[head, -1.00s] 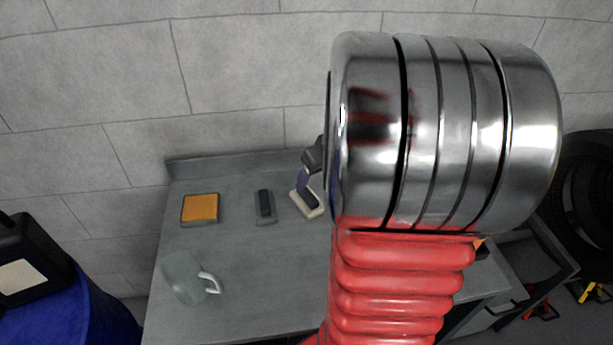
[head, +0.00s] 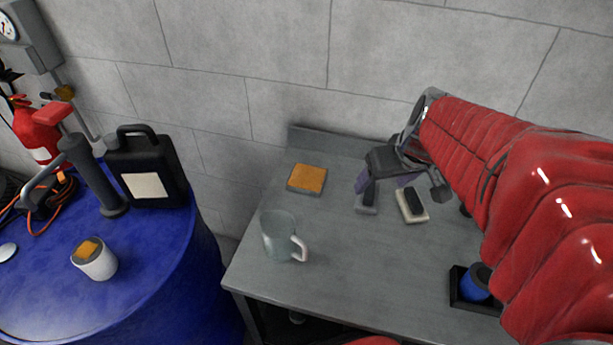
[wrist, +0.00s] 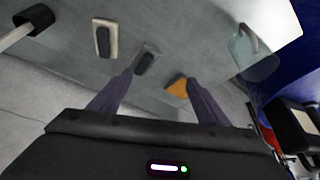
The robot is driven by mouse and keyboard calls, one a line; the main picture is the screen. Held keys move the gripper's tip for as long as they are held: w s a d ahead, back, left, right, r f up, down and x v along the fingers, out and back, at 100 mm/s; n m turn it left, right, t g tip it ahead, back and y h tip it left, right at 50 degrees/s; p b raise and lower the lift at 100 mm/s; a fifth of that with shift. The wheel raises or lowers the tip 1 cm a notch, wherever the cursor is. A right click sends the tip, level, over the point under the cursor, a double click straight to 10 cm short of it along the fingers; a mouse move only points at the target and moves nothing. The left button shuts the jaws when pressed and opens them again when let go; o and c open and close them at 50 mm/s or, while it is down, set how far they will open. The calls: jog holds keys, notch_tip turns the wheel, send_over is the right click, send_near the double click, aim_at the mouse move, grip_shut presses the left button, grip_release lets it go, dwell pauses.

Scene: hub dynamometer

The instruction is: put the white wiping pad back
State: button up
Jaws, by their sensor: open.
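The white wiping pad (head: 404,206), a pale block with a black grip on top, lies flat on the grey bench (head: 340,250); it also shows upper left in the wrist view (wrist: 98,40). My gripper (head: 382,183) is open and empty, its purple fingers (wrist: 159,78) spread above the bench just left of the white pad in the head view. The white pad is outside the fingers. A grey pad with a dark grip (head: 367,207) lies beside it, close to one fingertip in the wrist view (wrist: 146,58) and partly hidden by my gripper in the head view.
An orange-topped pad (head: 307,178) lies left of the grey pad. A glassy mug (head: 281,236) stands near the bench's left edge. A black holder with a blue item (head: 476,284) sits at right, beside my arm. A blue drum (head: 150,290) carries a black jug (head: 147,170).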

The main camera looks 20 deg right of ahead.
jog(key=s+a+r, duration=0.2)
jog(key=s+a, duration=0.3)
jog(key=a, duration=0.3)
jog(key=s+a+r+n, duration=0.1)
jog(key=s+a+r, duration=0.1)
jog(key=s+a, duration=0.4)
jog(key=shift+s+a+t+y, duration=0.15)
jog(key=shift+a+t+y, duration=0.2)
jog(key=shift+a, duration=0.75)
